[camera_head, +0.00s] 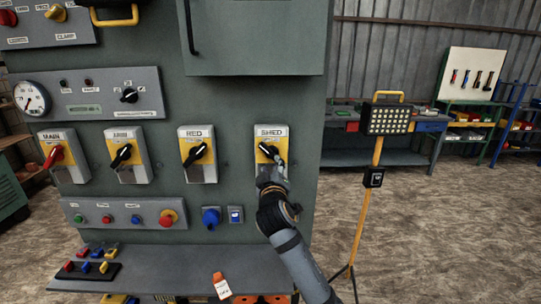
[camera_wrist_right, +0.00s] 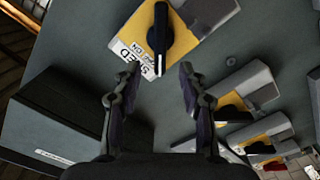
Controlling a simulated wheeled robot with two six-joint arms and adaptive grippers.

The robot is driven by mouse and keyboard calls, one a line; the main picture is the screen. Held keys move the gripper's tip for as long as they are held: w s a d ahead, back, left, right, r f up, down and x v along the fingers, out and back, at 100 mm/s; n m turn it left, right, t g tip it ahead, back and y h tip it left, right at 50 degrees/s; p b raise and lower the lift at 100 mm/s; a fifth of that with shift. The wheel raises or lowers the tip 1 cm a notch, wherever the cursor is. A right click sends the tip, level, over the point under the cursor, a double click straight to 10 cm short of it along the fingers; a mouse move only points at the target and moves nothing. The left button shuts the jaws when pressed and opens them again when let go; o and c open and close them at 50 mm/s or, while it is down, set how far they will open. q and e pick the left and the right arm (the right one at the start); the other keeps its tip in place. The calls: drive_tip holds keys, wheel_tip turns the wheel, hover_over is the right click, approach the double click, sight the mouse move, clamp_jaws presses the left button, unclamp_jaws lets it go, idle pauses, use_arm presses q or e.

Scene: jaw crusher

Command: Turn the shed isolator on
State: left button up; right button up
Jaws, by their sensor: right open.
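The shed isolator (camera_head: 264,134) is a grey box with a yellow plate at the right end of the cabinet's isolator row. Its black handle (camera_wrist_right: 160,32) lies slanted in the head view, partly covered by my gripper. My right gripper (camera_head: 276,166) is at the lower part of this isolator. In the right wrist view my right gripper (camera_wrist_right: 160,75) is open, with a finger on either side of the handle's near end. I see clear gaps beside the handle and cannot tell any contact. My left gripper is not in view.
Isolators labelled RED (camera_head: 197,133) and MAIN (camera_head: 55,135), plus another between them, stand to the left. A blue socket (camera_head: 211,217) and a button row (camera_head: 125,213) are below. A ledge (camera_head: 170,270) juts out underneath. A work lamp (camera_head: 389,120) stands right of the cabinet.

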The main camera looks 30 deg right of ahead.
sight(271, 155)
drive_tip(key=p+x, duration=0.3)
drive_tip(key=x, duration=0.6)
drive_tip(key=shift+w+d, duration=0.15)
drive_tip(key=shift+w, duration=0.2)
clamp_jaws()
